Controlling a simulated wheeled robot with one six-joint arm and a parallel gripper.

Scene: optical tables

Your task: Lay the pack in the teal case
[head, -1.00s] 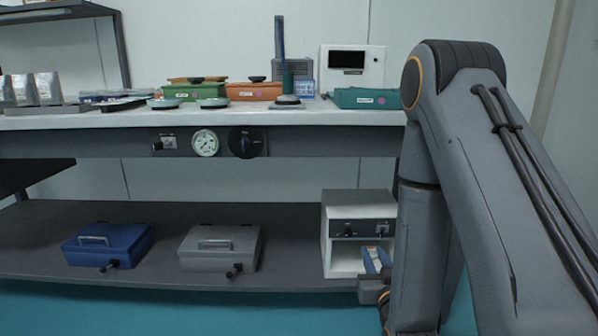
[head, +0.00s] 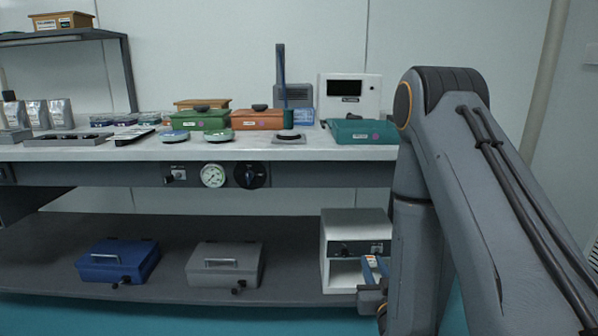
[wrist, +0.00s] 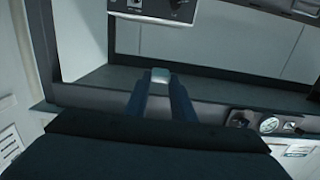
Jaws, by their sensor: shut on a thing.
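The teal case (head: 362,131) sits on the upper table at the right, partly behind my arm, with a white label and a purple dot on its front. My gripper (head: 372,268) is low, in front of the white box on the lower shelf. In the wrist view my gripper (wrist: 160,80) is shut on a small pale thing (wrist: 160,75) at its fingertips. Little of it shows, so I cannot tell for sure that it is the pack.
The white instrument box (head: 338,243) stands behind my gripper under the tabletop. Blue (head: 116,263) and grey (head: 224,266) cases lie on the lower shelf. Green (head: 200,120) and orange (head: 257,120) cases and silver pouches (head: 62,112) stand above. The tabletop's front edge (head: 300,152) overhangs the shelf.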

